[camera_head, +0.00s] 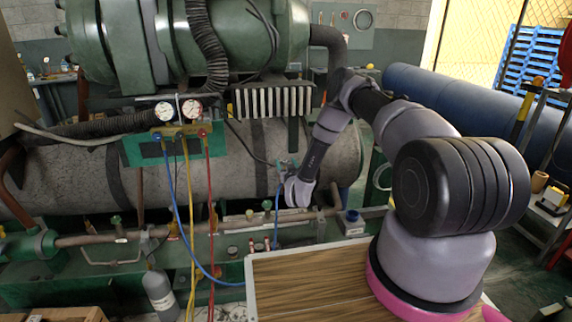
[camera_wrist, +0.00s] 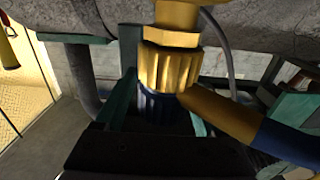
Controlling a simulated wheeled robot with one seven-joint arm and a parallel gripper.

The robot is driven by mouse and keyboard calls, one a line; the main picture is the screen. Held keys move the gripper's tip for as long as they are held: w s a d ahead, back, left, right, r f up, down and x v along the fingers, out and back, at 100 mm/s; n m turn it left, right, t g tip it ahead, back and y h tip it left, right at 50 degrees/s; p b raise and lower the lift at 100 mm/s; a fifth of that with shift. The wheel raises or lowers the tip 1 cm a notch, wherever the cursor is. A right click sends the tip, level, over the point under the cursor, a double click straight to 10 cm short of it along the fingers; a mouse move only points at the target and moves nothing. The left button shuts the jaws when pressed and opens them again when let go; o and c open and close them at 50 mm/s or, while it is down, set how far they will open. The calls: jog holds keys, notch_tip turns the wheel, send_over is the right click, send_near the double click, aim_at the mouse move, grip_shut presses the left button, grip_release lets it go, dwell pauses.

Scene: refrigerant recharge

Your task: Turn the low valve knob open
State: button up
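The gauge manifold (camera_head: 180,132) stands at the left in the head view. A small blue knob is at its left end and a red knob (camera_head: 203,133) at its right end. My gripper (camera_head: 292,178) is well to its right, beside a small fitting at the upper end of the blue hose (camera_head: 277,205). In the wrist view, a ribbed brass-coloured collar (camera_wrist: 168,67) is close ahead, with a dark blue ribbed knob (camera_wrist: 163,107) beneath it. My gripper's dark body (camera_wrist: 150,155) is just below the knob. The fingertips are not clear, so I cannot tell whether they touch it.
A yellow hose (camera_head: 188,225) and a red hose (camera_head: 210,230) hang from the manifold. A large grey tank (camera_head: 250,165) lies behind the fitting. A wooden-topped table (camera_head: 310,288) is in front. In the wrist view, a brass arm with blue hose slants right.

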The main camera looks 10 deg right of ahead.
grip_shut()
jog(key=shift+d+n+y, duration=0.1)
jog(key=shift+n+y, duration=0.3)
jog(key=shift+y, duration=0.2)
jog(key=n+y, duration=0.1)
jog(key=y, duration=0.1)
jog(key=shift+d+n+y, duration=0.25)
jog(key=shift+n+y, duration=0.15)
jog(key=n+g+y, duration=0.1)
jog(key=y, duration=0.1)
jog(key=n+g+y, duration=0.1)
jog(key=n+y, duration=0.1)
jog(key=n+g+y, duration=0.1)
jog(key=y, duration=0.1)
jog(key=shift+w+d+n+y, duration=0.25)
jog(key=shift+d+n+y, duration=0.05)
jog(key=n+g+y, duration=0.2)
jog(key=g, duration=0.1)
jog(key=n+g+y, duration=0.2)
jog(key=n+g, duration=0.1)
jog(key=n+g+y, duration=0.2)
jog(key=g, duration=0.2)
jog(key=shift+w+d+n+y, duration=0.2)
jog(key=shift+w+n+y, duration=0.1)
jog(key=shift+w+y, duration=0.1)
jog(key=shift+n+g, duration=0.3)
jog(key=shift+g, duration=0.2)
jog(key=shift+o, duration=0.4)
grip_release()
